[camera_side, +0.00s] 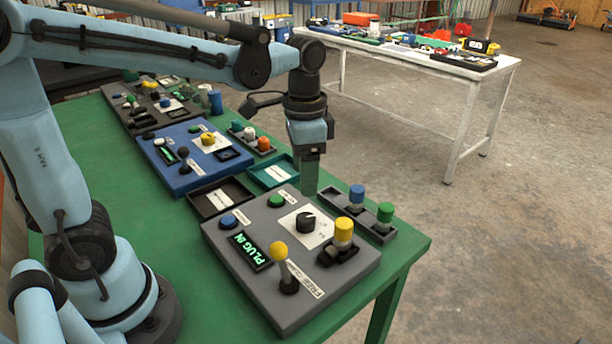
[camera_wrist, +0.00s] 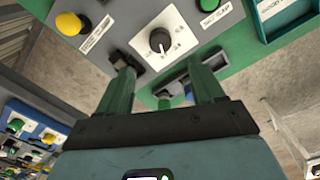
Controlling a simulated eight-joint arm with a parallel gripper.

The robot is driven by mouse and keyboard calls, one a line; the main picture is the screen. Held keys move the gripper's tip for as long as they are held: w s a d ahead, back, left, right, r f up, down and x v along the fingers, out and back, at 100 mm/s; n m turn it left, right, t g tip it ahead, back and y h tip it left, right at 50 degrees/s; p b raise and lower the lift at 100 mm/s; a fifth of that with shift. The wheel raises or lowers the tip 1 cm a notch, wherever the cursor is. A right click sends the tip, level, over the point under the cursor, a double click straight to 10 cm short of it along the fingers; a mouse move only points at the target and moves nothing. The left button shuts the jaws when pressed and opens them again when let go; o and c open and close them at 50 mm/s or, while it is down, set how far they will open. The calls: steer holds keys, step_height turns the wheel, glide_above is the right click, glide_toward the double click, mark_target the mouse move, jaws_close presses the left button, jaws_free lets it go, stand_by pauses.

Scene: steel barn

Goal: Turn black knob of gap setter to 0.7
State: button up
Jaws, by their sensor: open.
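The black knob (camera_side: 305,222) sits on a white dial plate (camera_side: 322,236) on the grey control box (camera_side: 228,262) at the front of the green table. In the wrist view the black knob (camera_wrist: 160,40) is just beyond my fingertips, with a pale pointer mark toward the lower side. The dial numbers are too small to read. My gripper (camera_side: 309,192) points down above the far side of the knob. In the wrist view my gripper (camera_wrist: 160,66) is open, its two green fingers apart and empty. Neither finger visibly touches the knob.
A yellow-topped plug (camera_side: 343,232) stands right of the knob, with a yellow-ball lever (camera_side: 279,252) in front. A green button (camera_side: 276,201), blue button (camera_side: 228,221) and a display reading "PLUG IN" (camera_side: 250,251) are nearby. A rack (camera_side: 372,216) holds blue and green plugs.

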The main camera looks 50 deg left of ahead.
steer(key=shift+r, duration=1.05)
steer(key=s+a+f+n+t, duration=0.2)
steer(key=s+f+n+t, duration=0.1)
steer(key=s+n+t, duration=0.2)
steer(key=shift+s+a+n+t, duration=0.2)
steer(key=shift+n+t, duration=0.2)
steer(key=shift+t, duration=0.7)
